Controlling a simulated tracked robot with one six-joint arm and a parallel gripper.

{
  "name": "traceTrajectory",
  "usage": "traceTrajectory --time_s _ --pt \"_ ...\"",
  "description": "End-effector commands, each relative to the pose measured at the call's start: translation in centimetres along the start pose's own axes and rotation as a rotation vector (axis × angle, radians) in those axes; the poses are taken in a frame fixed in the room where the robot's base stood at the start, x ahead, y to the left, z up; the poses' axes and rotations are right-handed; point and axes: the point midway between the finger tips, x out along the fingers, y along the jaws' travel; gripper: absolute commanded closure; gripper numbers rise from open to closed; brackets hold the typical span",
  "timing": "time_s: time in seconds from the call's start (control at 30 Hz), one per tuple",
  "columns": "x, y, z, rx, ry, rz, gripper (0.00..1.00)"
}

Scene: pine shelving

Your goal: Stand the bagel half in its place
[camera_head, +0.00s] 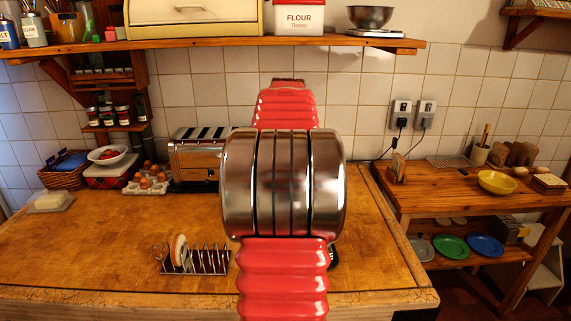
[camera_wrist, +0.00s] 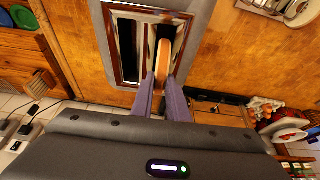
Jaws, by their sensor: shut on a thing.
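In the wrist view my gripper (camera_wrist: 162,97) is shut on a bagel half (camera_wrist: 163,60), seen edge-on between the two fingertips. The bagel half is over or in the right-hand slot of a grey metal two-slot thing, like a toaster (camera_wrist: 127,70); I cannot tell how deep. The left-hand slot looks empty and dark. In the head view my red and chrome arm hides the gripper, the held bagel half and most of this thing. A wire toast rack (camera_head: 207,262) stands on the counter at left, with a round bread piece (camera_head: 178,250) upright in its left end.
A chrome toaster (camera_head: 195,158) stands at the back by the tiled wall, beside an egg tray (camera_head: 148,182). A butter dish (camera_head: 50,201) is at far left. The wooden counter (camera_head: 100,245) is clear around the rack. A shelf (camera_head: 230,42) hangs above.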

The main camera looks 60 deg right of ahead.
Motion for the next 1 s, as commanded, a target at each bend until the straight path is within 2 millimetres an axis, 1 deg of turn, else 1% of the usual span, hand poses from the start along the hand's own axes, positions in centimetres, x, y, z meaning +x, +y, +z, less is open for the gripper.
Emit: traceTrajectory --time_s 0.5,0.83,0.87,1.0 --pt "1.2 0.0 0.5 0.001 0.000 0.000 1.00" --pt "1.3 0.1 0.6 0.001 0.000 0.000 1.00" --pt "1.3 0.1 0.6 0.001 0.000 0.000 0.85" --pt "1.3 0.1 0.6 0.001 0.000 0.001 0.76"
